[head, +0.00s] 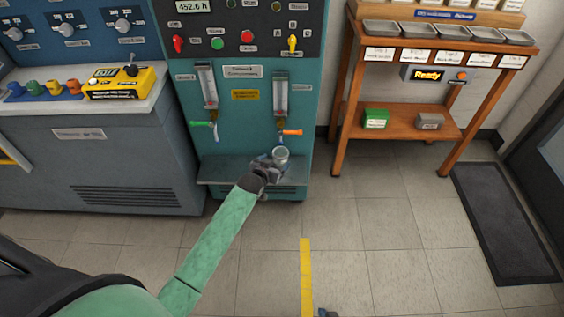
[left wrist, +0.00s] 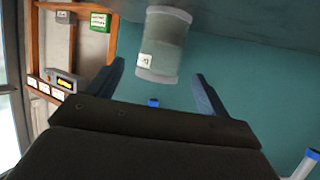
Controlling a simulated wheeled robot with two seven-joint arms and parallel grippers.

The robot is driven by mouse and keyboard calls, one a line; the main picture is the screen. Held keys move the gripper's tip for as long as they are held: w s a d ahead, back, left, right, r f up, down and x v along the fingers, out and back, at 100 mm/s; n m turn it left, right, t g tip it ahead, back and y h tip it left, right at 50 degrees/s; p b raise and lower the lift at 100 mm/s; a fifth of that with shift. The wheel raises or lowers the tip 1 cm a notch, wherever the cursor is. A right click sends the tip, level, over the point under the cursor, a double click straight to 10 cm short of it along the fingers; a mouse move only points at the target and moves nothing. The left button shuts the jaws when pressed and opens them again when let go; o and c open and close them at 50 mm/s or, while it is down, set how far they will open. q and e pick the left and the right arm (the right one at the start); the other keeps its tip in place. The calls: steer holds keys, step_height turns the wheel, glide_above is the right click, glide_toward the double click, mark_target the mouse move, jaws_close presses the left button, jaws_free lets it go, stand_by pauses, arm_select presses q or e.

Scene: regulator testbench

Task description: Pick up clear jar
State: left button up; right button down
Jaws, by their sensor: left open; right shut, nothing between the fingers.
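The clear jar (head: 281,154) stands on the shelf at the foot of the teal test panel. In the left wrist view the jar (left wrist: 165,45) is see-through with pale ends and a small white label. My left gripper (head: 271,164) is open at the jar, on its near left side. In the left wrist view its two fingers (left wrist: 160,72) stand apart, with one end of the jar showing between their tips. No contact with the jar is visible. Only a bit of my right gripper (head: 327,313) shows at the bottom edge of the head view.
The teal panel (head: 242,140) rises behind the shelf (head: 222,171), with two flow tubes and a green and an orange valve handle above the jar. A grey console (head: 90,160) stands left. A wooden rack (head: 395,120) stands right. The floor in front is clear.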

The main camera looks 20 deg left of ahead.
mark_target(283, 153)
arm_select(q)
steer(key=shift+x, duration=3.05)
steer(key=shift+c, duration=0.2)
steer(key=c, duration=1.1)
steer(key=shift+r, duration=0.15)
steer(key=shift+s+a+r, duration=0.2)
steer(key=shift+s+a, duration=0.2)
steer(key=shift+s, duration=2.6)
steer(key=shift+s+a+r, duration=0.2)
steer(key=shift+s+a, duration=0.2)
steer(key=shift+s, duration=2.55)
steer(key=shift+s+a+r, duration=0.2)
steer(key=shift+s+a, duration=0.25)
steer(key=shift+s, duration=2.55)
